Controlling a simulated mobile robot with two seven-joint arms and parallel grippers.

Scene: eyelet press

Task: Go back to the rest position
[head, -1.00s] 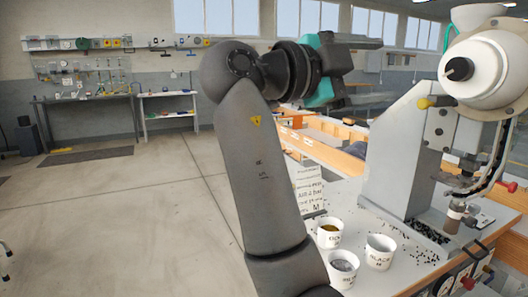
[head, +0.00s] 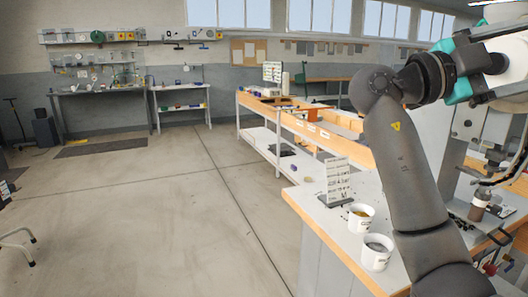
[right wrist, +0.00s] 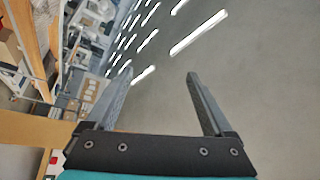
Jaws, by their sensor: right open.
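My right arm rises from the lower right of the head view across the press bench. Its teal-trimmed hand is at the upper right, overlapping the white eyelet press (head: 500,65) in the picture, and its fingertips cannot be made out there. In the right wrist view my right gripper (right wrist: 154,78) is open, with two parallel grey fingers and nothing between them. The fingers point up toward the ceiling lights. My left gripper is in neither current view.
Two white cups, one with yellowish pieces (head: 359,218) and one with grey pieces (head: 376,255), stand on the press bench beside a printed sign (head: 337,181). A long wooden-edged bench (head: 288,118) runs behind. A chair leg shows at the far left.

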